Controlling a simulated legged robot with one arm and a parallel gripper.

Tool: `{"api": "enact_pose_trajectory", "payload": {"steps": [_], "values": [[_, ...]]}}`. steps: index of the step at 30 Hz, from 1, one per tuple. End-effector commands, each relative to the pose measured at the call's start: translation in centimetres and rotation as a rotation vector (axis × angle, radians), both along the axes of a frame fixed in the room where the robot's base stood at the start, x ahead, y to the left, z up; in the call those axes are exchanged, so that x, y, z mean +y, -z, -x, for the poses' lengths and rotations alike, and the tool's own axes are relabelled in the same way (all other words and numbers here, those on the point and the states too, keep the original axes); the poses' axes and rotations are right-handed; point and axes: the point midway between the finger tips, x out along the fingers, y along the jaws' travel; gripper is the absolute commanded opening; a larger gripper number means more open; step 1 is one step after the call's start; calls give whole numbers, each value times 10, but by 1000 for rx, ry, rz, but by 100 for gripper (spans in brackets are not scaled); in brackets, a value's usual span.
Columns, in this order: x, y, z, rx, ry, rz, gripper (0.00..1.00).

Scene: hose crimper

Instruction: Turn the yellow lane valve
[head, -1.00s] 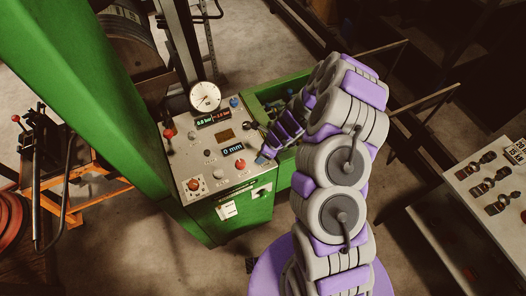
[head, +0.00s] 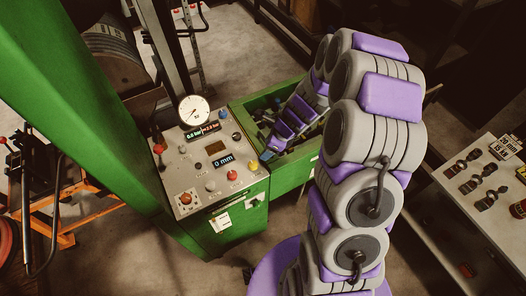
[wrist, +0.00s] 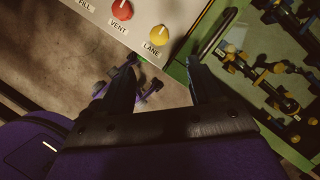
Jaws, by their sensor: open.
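The yellow lane valve (wrist: 158,36) is a round knob on the pale panel, with a LANE label beside it in the wrist view. It shows as a small yellow knob (head: 253,164) at the right edge of the panel in the head view. My gripper (wrist: 160,68) is open and empty, its two dark fingers pointing toward the panel edge. The knob lies just beyond the fingertips, roughly between their lines, and appears apart from them. In the head view my gripper (head: 268,154) is just right of the knob.
The red VENT knob (wrist: 122,10) sits left of the yellow one. The control panel (head: 187,162) also carries a dial gauge (head: 194,111) and displays. A green bin (head: 294,176) with fittings is right of the panel.

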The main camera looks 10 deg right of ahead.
Motion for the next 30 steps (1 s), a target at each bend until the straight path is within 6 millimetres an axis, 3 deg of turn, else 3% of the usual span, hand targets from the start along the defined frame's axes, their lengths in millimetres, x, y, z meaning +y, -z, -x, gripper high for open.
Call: {"api": "enact_pose_trajectory", "payload": {"steps": [9, 30], "values": [[-9, -25, 5, 2, 1, 0, 64], [-4, -32, 9, -17, -63, 5, 64]]}}
